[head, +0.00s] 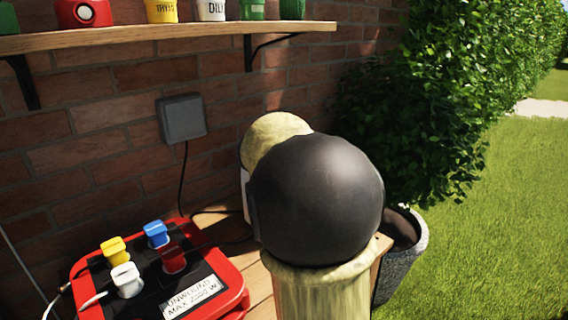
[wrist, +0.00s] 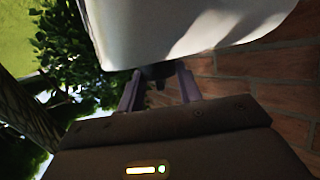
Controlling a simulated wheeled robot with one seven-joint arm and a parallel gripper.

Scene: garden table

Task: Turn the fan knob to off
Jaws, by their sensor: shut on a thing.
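My gripper (wrist: 159,82) shows in the wrist view, its two purple-grey fingers closed on a small dark knob (wrist: 158,71). The knob sits at the edge of a large white rounded body (wrist: 185,28), which looks like the fan's housing. The knob's pointer and any markings cannot be made out. In the head view my own arm hides the gripper, the knob and most of the fan. Only a thin white sliver (head: 245,196) shows at the arm's left edge, and I cannot tell for sure that it is the fan.
A red cable reel (head: 240,281) with blue, yellow, white and red plugs stands left on the wooden table (head: 256,281). A shelf (head: 150,35) with pots runs above. A grey wall box (head: 182,118) has a hanging cord. A planter (head: 408,250) stands right, near the hedge.

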